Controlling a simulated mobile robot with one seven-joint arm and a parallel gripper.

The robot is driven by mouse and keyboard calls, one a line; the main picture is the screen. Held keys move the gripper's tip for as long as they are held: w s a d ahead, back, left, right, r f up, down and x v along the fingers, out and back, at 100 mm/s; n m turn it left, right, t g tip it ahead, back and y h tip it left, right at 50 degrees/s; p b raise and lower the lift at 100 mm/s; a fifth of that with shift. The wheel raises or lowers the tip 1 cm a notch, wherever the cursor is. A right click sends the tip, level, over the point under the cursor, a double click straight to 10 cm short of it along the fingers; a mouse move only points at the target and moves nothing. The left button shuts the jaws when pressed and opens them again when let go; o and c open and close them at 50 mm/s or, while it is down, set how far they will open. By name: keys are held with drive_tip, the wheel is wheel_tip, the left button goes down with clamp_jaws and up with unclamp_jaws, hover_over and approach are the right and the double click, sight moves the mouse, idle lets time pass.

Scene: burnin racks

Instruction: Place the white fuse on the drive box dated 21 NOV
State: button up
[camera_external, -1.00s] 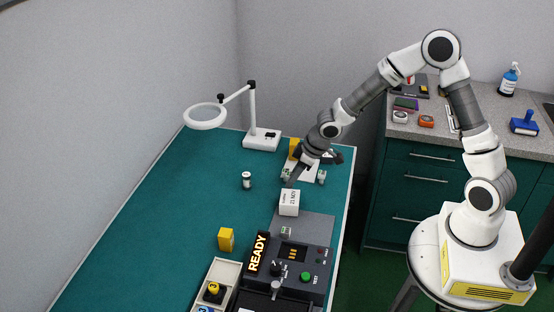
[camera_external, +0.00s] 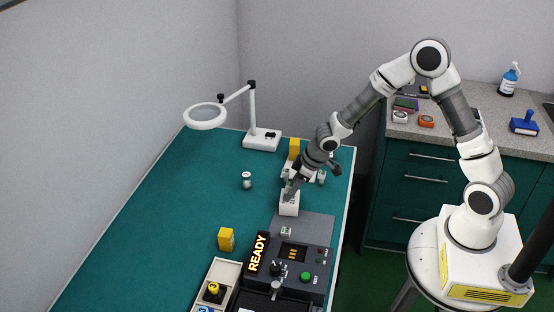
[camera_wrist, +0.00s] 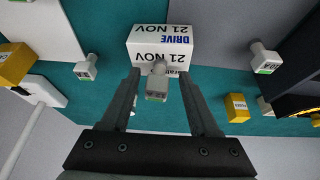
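The white box (camera_wrist: 160,32) in the wrist view reads "DRIVE" and "21 NOV". The same box (camera_external: 289,209) stands on the teal mat in the external view. A small whitish fuse (camera_wrist: 157,88) with a green label is between my fingers in the wrist view. Its foot overlaps the box's lettered face and it appears upright there; firm contact cannot be told. My gripper (camera_wrist: 160,72) shows a gap on each side of this fuse, so it looks open around it. In the external view my gripper (camera_external: 289,192) is low at the box top, hiding the fuse.
Other fuses stand apart, one left (camera_wrist: 86,70) and one right (camera_wrist: 266,62) of the box. The test station (camera_external: 300,262) reads "READY". A yellow block (camera_external: 226,239) and a magnifier lamp (camera_external: 262,139) stand on the mat. The left mat is mostly clear.

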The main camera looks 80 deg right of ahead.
drive_tip(key=p+v, duration=0.3)
drive_tip(key=v, duration=0.9)
drive_tip(key=shift+p, duration=0.35)
drive_tip(key=shift+r, duration=0.1)
drive_tip(key=s+a+r, duration=0.5)
drive_tip(key=s+r, duration=0.4)
drive_tip(key=s, duration=0.3)
drive_tip(key=s+a+r, duration=0.6)
drive_tip(key=s+r, duration=0.2)
drive_tip(key=s, duration=0.4)
drive_tip(key=shift+r+t, duration=0.35)
drive_tip(key=shift+t, duration=0.05)
